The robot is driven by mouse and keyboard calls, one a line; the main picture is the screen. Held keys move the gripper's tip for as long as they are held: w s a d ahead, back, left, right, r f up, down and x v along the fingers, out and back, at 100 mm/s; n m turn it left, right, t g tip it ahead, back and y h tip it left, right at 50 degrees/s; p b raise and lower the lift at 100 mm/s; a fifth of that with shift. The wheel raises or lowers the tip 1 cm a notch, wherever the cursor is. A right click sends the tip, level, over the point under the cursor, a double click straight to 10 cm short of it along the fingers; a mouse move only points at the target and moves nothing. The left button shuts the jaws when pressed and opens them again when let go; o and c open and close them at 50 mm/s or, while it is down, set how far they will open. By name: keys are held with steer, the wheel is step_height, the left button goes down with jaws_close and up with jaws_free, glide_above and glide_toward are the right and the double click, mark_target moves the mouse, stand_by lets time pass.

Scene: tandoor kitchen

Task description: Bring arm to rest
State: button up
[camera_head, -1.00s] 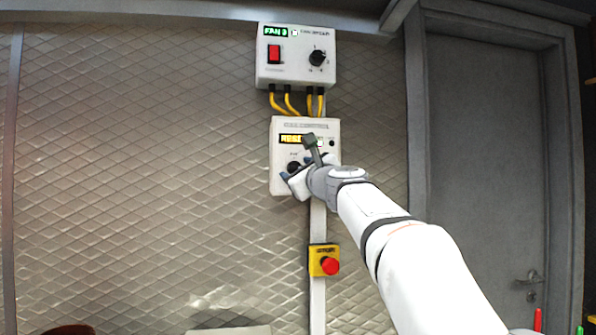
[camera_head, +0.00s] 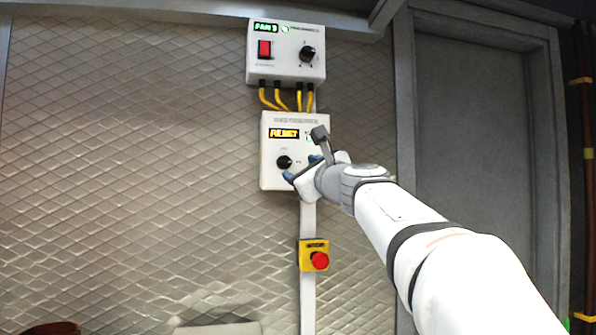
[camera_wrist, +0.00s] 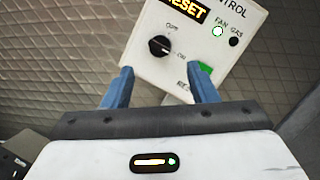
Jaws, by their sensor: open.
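My gripper (camera_head: 299,181) is in front of the lower right part of a white control box on the wall, and hides part of it. In the wrist view my gripper (camera_wrist: 160,88) shows two blue fingers spread apart with nothing between them. The control box (camera_wrist: 205,55) is beyond the fingertips, with a lit RESET display (camera_wrist: 187,10), a black knob (camera_wrist: 160,46) and a green part (camera_wrist: 205,68) partly behind the right finger. In the head view the box (camera_head: 270,178) also shows its RESET display and knob. I cannot tell the exact gap from fingers to box.
A fan box (camera_head: 286,70) with a red switch hangs above, joined by yellow cables (camera_head: 283,97). A yellow box with a red button (camera_head: 319,261) is below. A grey door (camera_head: 470,150) stands at the right. The quilted metal wall (camera_head: 130,170) at the left is clear.

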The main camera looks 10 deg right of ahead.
stand_by(0.3)
steer(key=s+a+f+n+g+p, duration=0.3)
steer(key=s+f+n+g, duration=0.3)
steer(key=f, duration=0.5)
steer(key=s+a+f+n+g+p, duration=0.2)
steer(key=s+a+f+n+g, duration=0.15)
steer(key=f+n, duration=0.65)
steer(key=s+d+f+n+g+h+p, duration=0.1)
steer(key=s+f+n+g, duration=0.3)
steer(key=s+f, duration=0.6)
steer(key=s+d+f+n+g+h+p, duration=0.2)
steer(key=s+f+n, duration=0.4)
steer(key=s+f, duration=0.4)
step_height(320, 180, down, 2)
steer(key=shift+s+d+f+n+g+h+p, duration=0.35)
steer(key=shift+d+g+h, duration=0.25)
steer(key=shift+g, duration=0.25)
steer(key=shift+r, duration=0.1)
